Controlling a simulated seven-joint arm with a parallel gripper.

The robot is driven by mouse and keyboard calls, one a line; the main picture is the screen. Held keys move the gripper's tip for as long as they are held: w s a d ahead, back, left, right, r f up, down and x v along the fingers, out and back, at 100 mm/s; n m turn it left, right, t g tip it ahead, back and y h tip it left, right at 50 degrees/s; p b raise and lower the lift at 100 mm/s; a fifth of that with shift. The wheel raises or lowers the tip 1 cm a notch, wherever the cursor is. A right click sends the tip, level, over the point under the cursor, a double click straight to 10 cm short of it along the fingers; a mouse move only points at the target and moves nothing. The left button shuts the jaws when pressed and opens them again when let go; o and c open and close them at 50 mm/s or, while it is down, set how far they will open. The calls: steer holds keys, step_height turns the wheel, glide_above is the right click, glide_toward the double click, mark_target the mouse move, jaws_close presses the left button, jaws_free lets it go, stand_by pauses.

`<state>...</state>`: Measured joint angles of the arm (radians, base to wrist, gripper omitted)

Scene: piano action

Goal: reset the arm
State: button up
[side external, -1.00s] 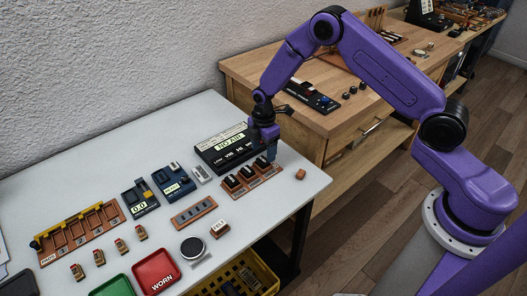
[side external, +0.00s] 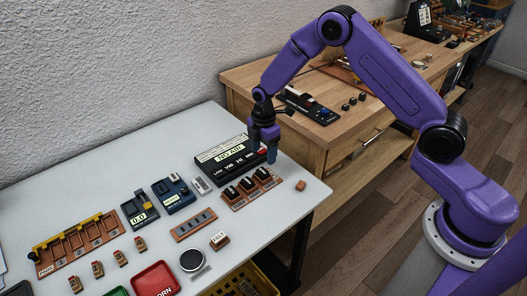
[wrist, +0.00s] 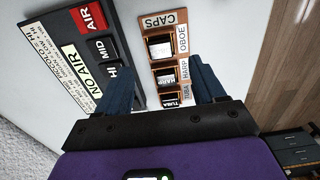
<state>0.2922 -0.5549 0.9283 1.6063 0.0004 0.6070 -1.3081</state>
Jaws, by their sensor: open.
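My gripper (side external: 264,151) points down above the back right part of the grey table, beside the dark NO AIR panel (side external: 224,163). Its two blue fingers are apart with nothing between them. In the wrist view my gripper (wrist: 163,88) shows a finger on either side of the wooden CAPS rack (wrist: 150,50), which lies below. The NO AIR panel (wrist: 68,50) also shows there at left, with a red AIR button and MID and HI buttons. The left finger hides part of the panel. The fingers appear clear of both.
The CAPS rack (side external: 247,188) holds dark caps in front of the panel. A small brown block (side external: 300,186) lies near the right edge. Two dark devices (side external: 173,193), a red tray (side external: 155,279) and a round dark pad (side external: 192,260) stand further left and front. A wooden cabinet (side external: 345,122) stands behind.

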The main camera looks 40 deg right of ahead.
stand_by(0.4)
steer(key=s+a+r+m, duration=0.1)
steer(key=s+a+r, duration=0.2)
steer(key=s+r, duration=0.45)
steer(key=s+a+r+m, duration=0.1)
steer(key=s+a+r, duration=0.2)
steer(key=s+r, duration=0.45)
steer(key=s+d+r+m, duration=0.1)
steer(key=s+d, duration=0.1)
steer(key=s, duration=0.5)
steer(key=s+d+r+m, duration=0.1)
steer(key=s+d+r, duration=0.1)
steer(key=s, duration=0.6)
steer(key=s+d+r+m, duration=0.1)
steer(key=s+d+r, duration=0.1)
steer(key=s+d, duration=0.2)
steer(key=s, duration=0.3)
steer(key=shift+s, duration=0.25)
steer(key=shift+r, duration=0.1)
